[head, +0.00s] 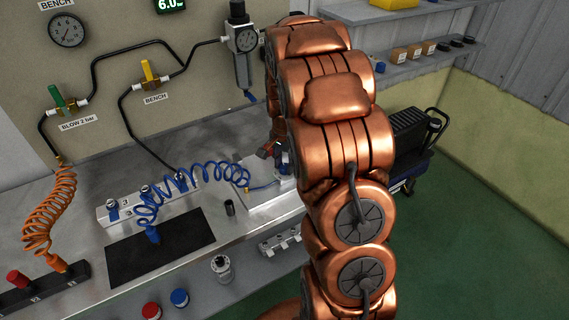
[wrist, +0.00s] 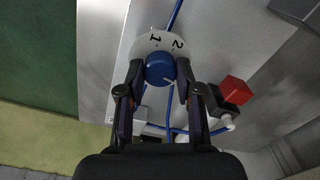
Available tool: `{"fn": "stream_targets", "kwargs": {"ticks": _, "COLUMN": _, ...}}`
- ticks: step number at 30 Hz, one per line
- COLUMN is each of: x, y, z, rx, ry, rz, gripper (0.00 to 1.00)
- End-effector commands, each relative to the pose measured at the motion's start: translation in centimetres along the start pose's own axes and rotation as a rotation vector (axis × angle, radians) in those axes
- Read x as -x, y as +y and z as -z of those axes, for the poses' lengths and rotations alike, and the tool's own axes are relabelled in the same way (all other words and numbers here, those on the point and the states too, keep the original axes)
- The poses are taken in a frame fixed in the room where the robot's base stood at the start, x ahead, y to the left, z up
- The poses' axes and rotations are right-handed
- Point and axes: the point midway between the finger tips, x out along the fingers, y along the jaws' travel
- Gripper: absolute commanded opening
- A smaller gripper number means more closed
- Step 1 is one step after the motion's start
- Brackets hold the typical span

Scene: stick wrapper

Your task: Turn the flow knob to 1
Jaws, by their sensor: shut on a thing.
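The blue flow knob (wrist: 160,68) sits on a pale round dial (wrist: 150,43) in the wrist view. The figures 1 and 2 show on the dial's upper part, 1 near the top middle and 2 to its right. A faint light line on the knob seems to point to the right, away from the 1. My gripper (wrist: 160,76) is shut on the knob, with one finger on each side. In the head view, my arm hides the knob and most of my gripper.
A red block (wrist: 234,90) on a dark base stands right of the knob, and a blue hose (wrist: 174,15) runs past the dial. In the head view, a coiled blue hose (head: 207,172) and a dark mat (head: 160,250) lie on the metal bench (head: 205,148).

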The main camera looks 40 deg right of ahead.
Motion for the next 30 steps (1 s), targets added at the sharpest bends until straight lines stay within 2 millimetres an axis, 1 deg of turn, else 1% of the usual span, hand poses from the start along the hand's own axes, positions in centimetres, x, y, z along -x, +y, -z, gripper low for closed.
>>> {"fn": "stream_targets", "kwargs": {"ticks": 1, "x": -0.01, "y": 0.03, "z": 0.0, "rx": 0.0, "ry": 0.0, "rz": -0.001, "gripper": 0.08}}
{"fn": "stream_targets", "kwargs": {"ticks": 3, "x": -0.01, "y": 0.03, "z": 0.0, "rx": 0.0, "ry": 0.0, "rz": -0.001, "gripper": 0.0}}
{"fn": "stream_targets", "kwargs": {"ticks": 8, "x": -0.06, "y": 0.02, "z": 0.0, "rx": 0.006, "ry": 0.0, "rz": 0.0, "gripper": 0.0}}
{"fn": "stream_targets", "kwargs": {"ticks": 14, "x": -0.28, "y": -0.02, "z": 0.01, "rx": 0.059, "ry": 0.0, "rz": 0.001, "gripper": 0.0}}
{"fn": "stream_targets", "kwargs": {"ticks": 20, "x": -0.54, "y": -0.02, "z": -0.06, "rx": 0.185, "ry": -0.001, "rz": 0.0, "gripper": 0.0}}
{"fn": "stream_targets", "kwargs": {"ticks": 30, "x": -0.45, "y": -0.01, "z": -0.01, "rx": 0.499, "ry": 0.001, "rz": 0.002, "gripper": 0.0}}
